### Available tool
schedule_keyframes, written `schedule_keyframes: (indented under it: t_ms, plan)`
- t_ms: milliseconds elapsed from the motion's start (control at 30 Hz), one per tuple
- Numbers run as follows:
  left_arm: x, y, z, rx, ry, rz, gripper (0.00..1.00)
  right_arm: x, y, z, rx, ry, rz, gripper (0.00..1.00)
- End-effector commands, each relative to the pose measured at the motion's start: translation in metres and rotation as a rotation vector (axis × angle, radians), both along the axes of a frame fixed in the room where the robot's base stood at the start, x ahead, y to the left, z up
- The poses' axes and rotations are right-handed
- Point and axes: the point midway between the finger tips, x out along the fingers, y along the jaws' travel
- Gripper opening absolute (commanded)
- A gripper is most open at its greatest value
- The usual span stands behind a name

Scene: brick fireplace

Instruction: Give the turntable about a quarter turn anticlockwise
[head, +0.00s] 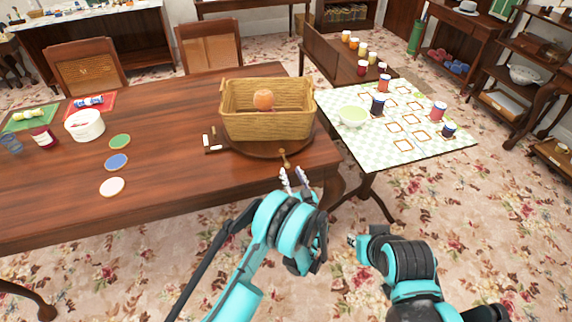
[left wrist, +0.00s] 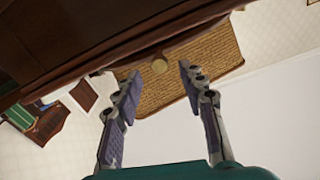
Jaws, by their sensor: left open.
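The turntable is a round dark wooden disc (head: 258,151) on the table near its right end. A woven basket (head: 268,124) with an orange fruit (head: 263,99) in it stands on top. A small brass-coloured knob (head: 284,158) stands at the disc's front edge. My left gripper (head: 293,178) is open and empty, just in front of the knob. In the left wrist view the knob (left wrist: 159,66) shows beyond and between the open fingertips (left wrist: 158,72), apparently not touched. My right arm is low at the right; its gripper (head: 353,241) shows only partly.
The wooden table (head: 170,180) carries coloured coasters, a white tub (head: 84,125) and small jars at the left. A small dark piece with pale marks (head: 211,140) lies just left of the turntable.

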Motion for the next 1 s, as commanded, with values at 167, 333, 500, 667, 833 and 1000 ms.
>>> schedule_keyframes:
  t_ms: [167, 333, 500, 667, 833, 1000]
  plan:
    - [0.03, 0.011, -0.002, 0.0, 0.001, 0.004, 0.41, 0.0, 0.0, -0.009, 0.0, 0.0, 0.0, 0.27]
    - [0.052, 0.018, -0.002, 0.0, 0.001, 0.003, 0.41, 0.0, 0.0, -0.016, 0.0, 0.0, 0.0, 0.27]
    - [0.061, 0.02, 0.0, -0.001, 0.002, 0.001, 0.41, 0.0, 0.0, -0.017, 0.0, 0.0, 0.0, 0.27]
    - [0.061, 0.02, 0.0, -0.001, 0.002, 0.001, 0.41, 0.0, 0.0, -0.017, 0.0, 0.0, 0.0, 0.27]
    - [0.061, 0.02, 0.0, -0.001, 0.002, 0.001, 0.15, 0.0, 0.0, -0.017, 0.0, 0.0, 0.0, 0.27]
    - [0.061, 0.02, 0.0, -0.001, 0.002, 0.001, 0.0, 0.0, 0.0, -0.017, 0.0, 0.0, 0.0, 0.27]
